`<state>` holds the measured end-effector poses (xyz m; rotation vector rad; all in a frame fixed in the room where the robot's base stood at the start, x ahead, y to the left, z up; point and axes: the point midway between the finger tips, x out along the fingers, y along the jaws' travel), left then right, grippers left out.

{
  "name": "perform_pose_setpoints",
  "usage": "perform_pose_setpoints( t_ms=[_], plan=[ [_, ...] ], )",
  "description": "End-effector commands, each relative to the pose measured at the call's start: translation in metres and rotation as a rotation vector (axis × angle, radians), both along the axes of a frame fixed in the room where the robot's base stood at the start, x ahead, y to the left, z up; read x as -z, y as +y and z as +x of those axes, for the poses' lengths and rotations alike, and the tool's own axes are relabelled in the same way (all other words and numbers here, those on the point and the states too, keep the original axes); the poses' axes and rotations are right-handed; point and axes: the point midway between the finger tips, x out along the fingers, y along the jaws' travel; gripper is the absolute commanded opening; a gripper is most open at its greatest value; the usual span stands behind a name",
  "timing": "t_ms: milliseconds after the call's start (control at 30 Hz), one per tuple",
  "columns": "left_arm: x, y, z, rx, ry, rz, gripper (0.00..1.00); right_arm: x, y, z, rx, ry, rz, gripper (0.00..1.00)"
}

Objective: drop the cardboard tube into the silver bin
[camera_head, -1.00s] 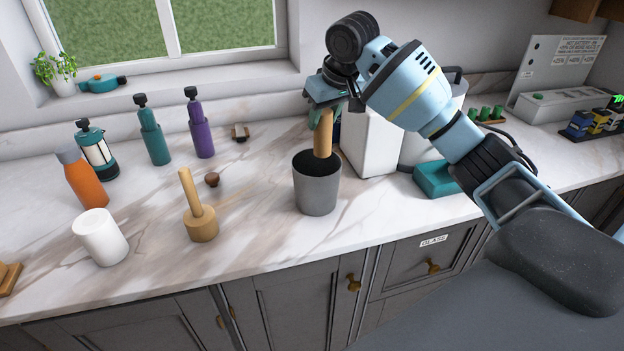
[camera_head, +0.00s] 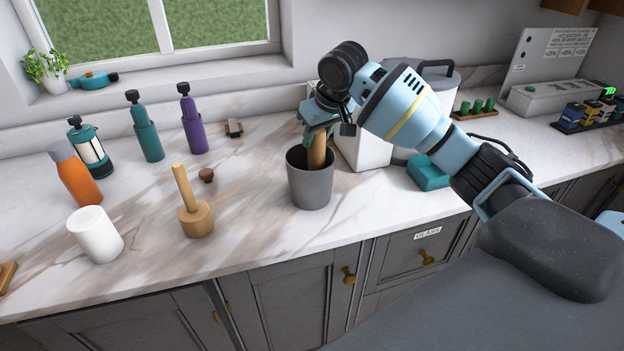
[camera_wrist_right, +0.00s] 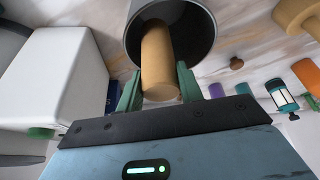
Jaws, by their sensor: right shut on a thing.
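The cardboard tube (camera_head: 317,152) is tan and upright, its lower part inside the silver bin (camera_head: 311,188), a grey open-topped bin on the marble counter. My right gripper (camera_head: 318,131) is above the bin's mouth, shut on the tube's upper end. In the right wrist view the tube (camera_wrist_right: 158,60) sits between the green fingers of my right gripper (camera_wrist_right: 158,88) and reaches into the bin (camera_wrist_right: 200,25). The tube's lower end is hidden inside the bin. My left gripper is not in view.
A white box (camera_head: 365,150) and a teal block (camera_head: 428,172) are right of the bin. The counter's front edge is close.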

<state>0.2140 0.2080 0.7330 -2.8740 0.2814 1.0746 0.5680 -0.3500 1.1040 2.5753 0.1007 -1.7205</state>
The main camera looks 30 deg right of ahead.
Motion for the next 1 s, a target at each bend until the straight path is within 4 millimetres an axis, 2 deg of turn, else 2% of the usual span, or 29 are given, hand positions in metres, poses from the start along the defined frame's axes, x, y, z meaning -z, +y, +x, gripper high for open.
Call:
perform_pose_setpoints(
  t_ms=[167, 200, 367, 700, 867, 1000],
  plan=[
    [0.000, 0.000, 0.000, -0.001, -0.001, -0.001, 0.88, 0.000, 0.000, 0.000, 0.000, 0.000, -0.001, 0.16],
    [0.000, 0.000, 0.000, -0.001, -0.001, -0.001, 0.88, 0.000, 0.000, 0.000, 0.000, 0.000, -0.001, 0.42],
    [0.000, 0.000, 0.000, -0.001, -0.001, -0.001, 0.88, 0.000, 0.000, 0.000, 0.000, 0.000, -0.001, 0.62],
    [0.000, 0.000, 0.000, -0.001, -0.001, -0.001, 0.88, -0.004, 0.000, -0.001, 0.000, -0.001, 0.000, 0.62],
    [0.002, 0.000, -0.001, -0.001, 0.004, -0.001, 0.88, -0.023, -0.001, -0.008, -0.001, -0.003, -0.001, 0.62],
    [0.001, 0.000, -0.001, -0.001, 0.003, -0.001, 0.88, -0.045, -0.002, -0.018, -0.001, -0.003, -0.001, 0.62]
  ],
)
